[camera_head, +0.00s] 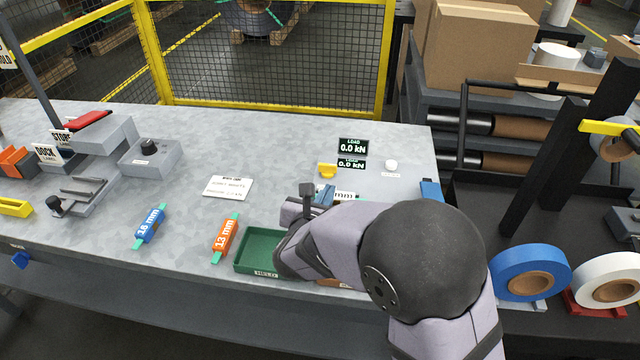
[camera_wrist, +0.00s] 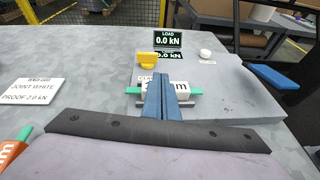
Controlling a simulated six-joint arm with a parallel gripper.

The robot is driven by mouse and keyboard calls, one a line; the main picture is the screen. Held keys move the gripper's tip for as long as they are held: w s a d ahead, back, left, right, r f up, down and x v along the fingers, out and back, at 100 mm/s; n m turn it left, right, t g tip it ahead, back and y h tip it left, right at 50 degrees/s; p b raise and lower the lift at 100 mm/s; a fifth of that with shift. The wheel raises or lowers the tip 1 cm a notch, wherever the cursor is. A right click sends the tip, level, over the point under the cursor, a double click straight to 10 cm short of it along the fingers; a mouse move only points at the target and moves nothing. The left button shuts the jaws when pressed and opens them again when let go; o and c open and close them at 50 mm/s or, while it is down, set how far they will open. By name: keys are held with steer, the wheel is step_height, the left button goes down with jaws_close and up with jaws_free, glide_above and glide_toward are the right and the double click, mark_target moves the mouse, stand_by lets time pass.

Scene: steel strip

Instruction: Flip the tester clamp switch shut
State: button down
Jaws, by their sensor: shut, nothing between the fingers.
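The tester's yellow clamp switch (camera_head: 327,170) stands on the grey surface below the load display (camera_head: 353,147). It also shows in the wrist view (camera_wrist: 147,58). My gripper (camera_head: 325,194) has its blue fingers shut together with nothing between them. In the wrist view the fingertips (camera_wrist: 158,78) show just below the switch in the picture; I cannot tell whether they touch it. A white-labelled strip with teal ends (camera_wrist: 182,92) lies crosswise behind the fingers, partly hidden, its "mm" showing. The fingers also hide part of the clamp label (camera_wrist: 146,78).
A white round button (camera_head: 391,164) is right of the display. A green tray (camera_head: 262,249) is partly behind my arm. An orange 13 mm strip (camera_head: 225,236) and a blue 18 mm strip (camera_head: 149,226) lie left. A white card (camera_head: 228,187) lies on the bench.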

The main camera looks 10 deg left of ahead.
mark_target(320, 170)
steer(key=a+n, duration=0.1)
steer(key=a+y, duration=0.1)
steer(key=a, duration=0.1)
steer(key=shift+a+f+n+t, duration=0.1)
steer(key=shift+a+n+t, duration=0.1)
steer(key=shift+n+t, duration=0.15)
steer(key=shift+p+x, duration=1.1)
steer(key=shift+x, duration=3.9)
steer(key=shift+a+f+m+h, duration=0.1)
steer(key=shift+a+m+h, duration=0.25)
steer(key=shift+m+h, duration=0.6)
steer(key=shift+w+a+h, duration=0.1)
steer(key=shift+a+h, duration=0.1)
steer(key=shift+h, duration=0.25)
steer(key=shift+w+a+f+m+g+h, duration=0.15)
steer(key=shift+m+g+h, duration=0.15)
steer(key=shift+m+h, duration=0.25)
steer(key=shift+w+a+r+m+g+h, duration=0.15)
steer(key=shift+m+g+h, duration=0.1)
steer(key=shift+m+h, duration=0.3)
steer(key=shift+w+a+f+b, duration=0.15)
steer(key=shift+w+a+b, duration=0.5)
steer(key=shift+b, duration=0.6)
steer(key=shift+w+a+b, duration=0.1)
steer(key=shift+w+b, duration=0.45)
steer(key=shift+w, duration=0.35)
